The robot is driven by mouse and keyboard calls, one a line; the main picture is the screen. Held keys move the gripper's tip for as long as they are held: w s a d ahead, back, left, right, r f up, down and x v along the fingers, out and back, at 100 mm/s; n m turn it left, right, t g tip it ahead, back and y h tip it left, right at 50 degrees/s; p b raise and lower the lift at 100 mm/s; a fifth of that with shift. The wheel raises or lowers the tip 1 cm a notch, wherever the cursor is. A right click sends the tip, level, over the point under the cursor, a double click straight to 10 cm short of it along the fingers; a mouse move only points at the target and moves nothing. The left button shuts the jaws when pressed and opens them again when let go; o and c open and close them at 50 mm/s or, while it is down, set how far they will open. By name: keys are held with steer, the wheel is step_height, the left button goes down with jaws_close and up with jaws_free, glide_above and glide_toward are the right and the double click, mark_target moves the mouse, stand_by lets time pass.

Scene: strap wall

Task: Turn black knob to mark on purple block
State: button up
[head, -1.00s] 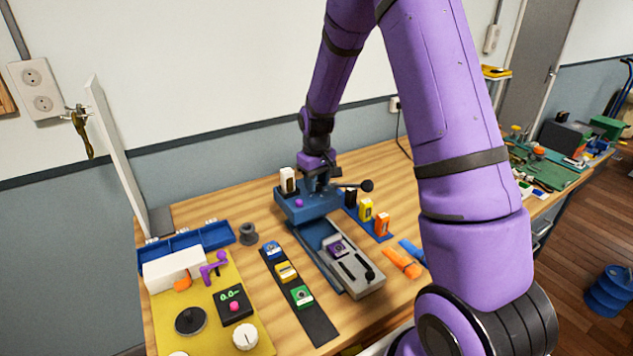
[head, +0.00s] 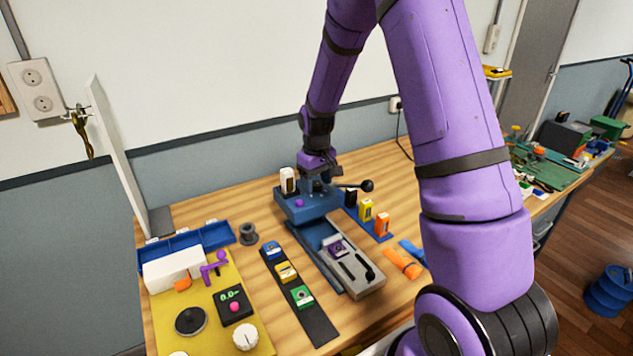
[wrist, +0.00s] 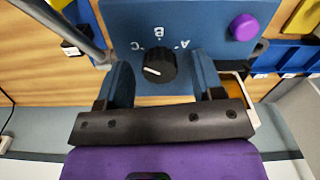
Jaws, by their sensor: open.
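The black knob (wrist: 158,66) sits on the top face of a blue machine (wrist: 120,18), with white letters A, B and C around it in the wrist view. A short white line on the knob lies nearly level, below the C side, and is not clearly on any letter. My gripper (wrist: 161,76) is open, with one blue finger on each side of the knob and small gaps showing. In the head view my gripper (head: 318,178) is over the blue machine (head: 308,207) and hides the knob. The purple block (head: 337,248) sits in a grey sliding tray; its mark is too small to read.
A purple button (wrist: 244,27) is beside the knob. A lever with a black ball (head: 367,186) sticks out on the right. A white block (head: 288,181) stands at the left. Coloured blocks stand on a dark strip (head: 318,327) and a blue rack (head: 378,236).

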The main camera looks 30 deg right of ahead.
mark_target(317, 184)
step_height(317, 184, up, 11)
steer(key=shift+f, duration=0.2)
stand_by(0.6)
steer(key=s+a+r+t, duration=0.1)
steer(key=s+a+r, duration=0.2)
steer(key=s+r, duration=0.45)
steer(key=s+a+r+t, duration=0.2)
steer(key=s+r, duration=0.5)
steer(key=s, duration=0.1)
steer(key=s+a+r+t, duration=0.1)
steer(key=s, duration=0.7)
steer(key=s+a+r+m+t, duration=0.1)
steer(key=s+a+r, duration=0.1)
steer(key=s, duration=0.6)
steer(key=shift+m, duration=0.3)
